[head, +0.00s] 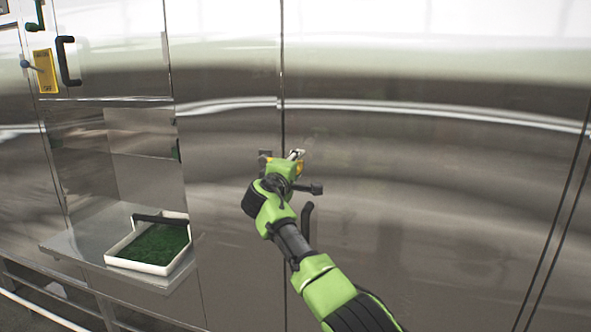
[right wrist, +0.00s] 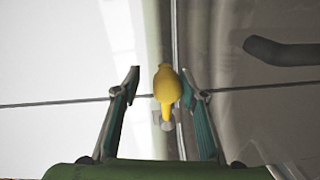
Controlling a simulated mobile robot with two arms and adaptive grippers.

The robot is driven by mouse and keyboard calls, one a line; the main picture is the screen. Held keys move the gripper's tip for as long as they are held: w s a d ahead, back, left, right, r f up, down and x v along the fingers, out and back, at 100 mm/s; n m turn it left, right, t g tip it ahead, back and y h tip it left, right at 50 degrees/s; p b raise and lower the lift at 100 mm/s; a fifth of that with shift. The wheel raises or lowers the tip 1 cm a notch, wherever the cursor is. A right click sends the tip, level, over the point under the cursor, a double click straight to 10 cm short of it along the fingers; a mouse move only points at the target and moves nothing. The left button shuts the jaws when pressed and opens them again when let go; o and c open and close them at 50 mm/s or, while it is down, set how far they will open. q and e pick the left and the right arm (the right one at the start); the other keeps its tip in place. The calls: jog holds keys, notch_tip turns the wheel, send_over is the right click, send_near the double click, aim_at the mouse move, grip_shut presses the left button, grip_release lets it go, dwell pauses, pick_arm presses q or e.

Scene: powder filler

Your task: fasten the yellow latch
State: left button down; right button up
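The yellow latch (right wrist: 166,86) sits at the seam between two steel door panels in the right wrist view, its narrow end pointing down over a small grey piece. My right gripper (right wrist: 160,82) is open, with one finger on each side of the latch. The left finger stands apart from it; the right finger is very close, and I cannot tell whether it touches. In the head view, my right gripper (head: 296,155) is at the door seam and hides most of the latch; small yellow patches show beside it. My left gripper is not in view.
A black door handle (head: 307,218) is just below my right gripper. At left, a white tray (head: 118,262) with green contents stands on a steel shelf. A yellow plate (head: 46,72) and another black handle (head: 67,61) are at upper left. The panels at right are clear.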

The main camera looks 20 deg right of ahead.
jog(key=shift+d+f, duration=0.1)
jog(key=shift+f, duration=0.2)
jog(key=v, duration=1.2)
jog(key=shift+r, duration=0.1)
